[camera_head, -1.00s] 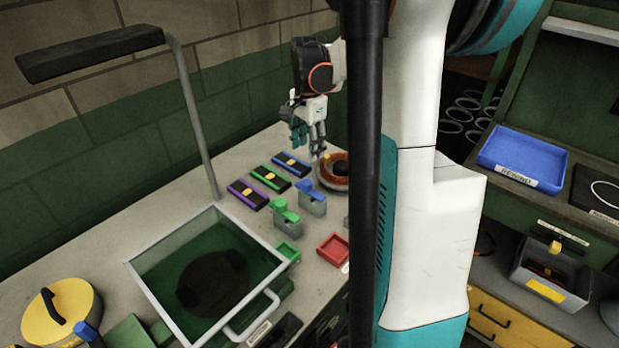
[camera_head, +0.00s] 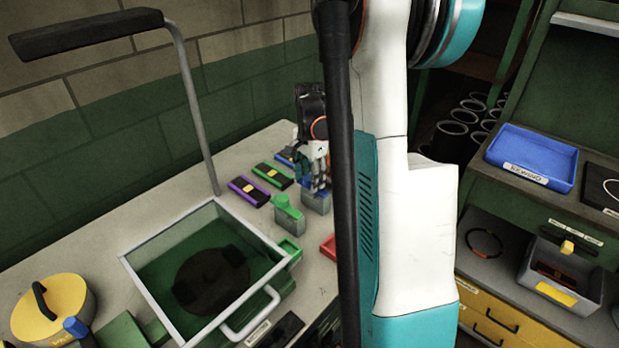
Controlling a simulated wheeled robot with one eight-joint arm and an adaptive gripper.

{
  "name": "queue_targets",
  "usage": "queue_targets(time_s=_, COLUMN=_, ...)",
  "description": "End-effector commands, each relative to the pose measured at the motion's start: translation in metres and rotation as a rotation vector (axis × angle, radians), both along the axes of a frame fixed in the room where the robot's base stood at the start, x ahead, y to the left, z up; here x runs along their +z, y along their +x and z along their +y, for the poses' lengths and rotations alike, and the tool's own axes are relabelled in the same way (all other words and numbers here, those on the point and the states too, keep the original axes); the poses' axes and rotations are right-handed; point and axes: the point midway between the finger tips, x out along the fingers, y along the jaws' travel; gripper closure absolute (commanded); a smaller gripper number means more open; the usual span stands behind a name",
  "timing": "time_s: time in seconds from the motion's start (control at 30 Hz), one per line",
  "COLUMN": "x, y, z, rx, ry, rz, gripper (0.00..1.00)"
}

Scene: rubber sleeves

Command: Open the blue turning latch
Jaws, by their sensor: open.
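The blue turning latch (camera_head: 305,184) sits on a small grey block (camera_head: 317,202) on the workbench. My gripper (camera_head: 318,184) is right over that block, fingers pointing down and open. The fingers hide most of the blue latch, and I cannot tell whether they touch it. A green latch (camera_head: 288,206) on a similar grey block stands just to the left.
Flat purple (camera_head: 249,191) and green (camera_head: 273,176) cases lie left of my gripper; a blue one (camera_head: 285,157) is partly hidden behind it. A framed glass-topped box (camera_head: 200,330) and yellow round container (camera_head: 55,310) stand nearer. A red tray (camera_head: 328,246) is partly covered by my column.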

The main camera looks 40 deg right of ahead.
Motion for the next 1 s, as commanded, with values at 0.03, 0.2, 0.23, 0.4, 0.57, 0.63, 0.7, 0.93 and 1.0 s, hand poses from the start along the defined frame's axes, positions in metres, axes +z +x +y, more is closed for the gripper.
queue_targets(time_s=0.03, x=0.0, y=0.0001, z=0.0, rx=0.0, ry=0.0, rz=0.0, gripper=0.49)
queue_targets(time_s=0.2, x=0.0003, y=0.0001, z=0.0, rx=0.0, ry=0.0, rz=0.0, gripper=0.56)
queue_targets(time_s=0.23, x=0.0003, y=0.0001, z=0.0, rx=0.0, ry=0.0, rz=0.0, gripper=0.62)
queue_targets(time_s=0.4, x=0.0004, y=0.0001, z=0.0, rx=0.0, ry=0.0, rz=0.0, gripper=0.94)
queue_targets(time_s=0.57, x=0.0004, y=0.0001, z=0.0, rx=0.002, ry=0.0, rz=0.0, gripper=0.94)
queue_targets(time_s=0.63, x=0.0004, y=0.0001, z=0.0, rx=0.009, ry=0.0, rz=0.0, gripper=0.94)
queue_targets(time_s=0.7, x=0.0005, y=0.0001, z=0.0, rx=0.022, ry=0.001, rz=0.0, gripper=0.94)
queue_targets(time_s=0.93, x=0.0007, y=0.0003, z=-0.0001, rx=0.125, ry=0.0, rz=0.0, gripper=0.94)
queue_targets(time_s=1.0, x=0.0007, y=0.0003, z=-0.0002, rx=0.176, ry=0.0, rz=0.0, gripper=0.94)
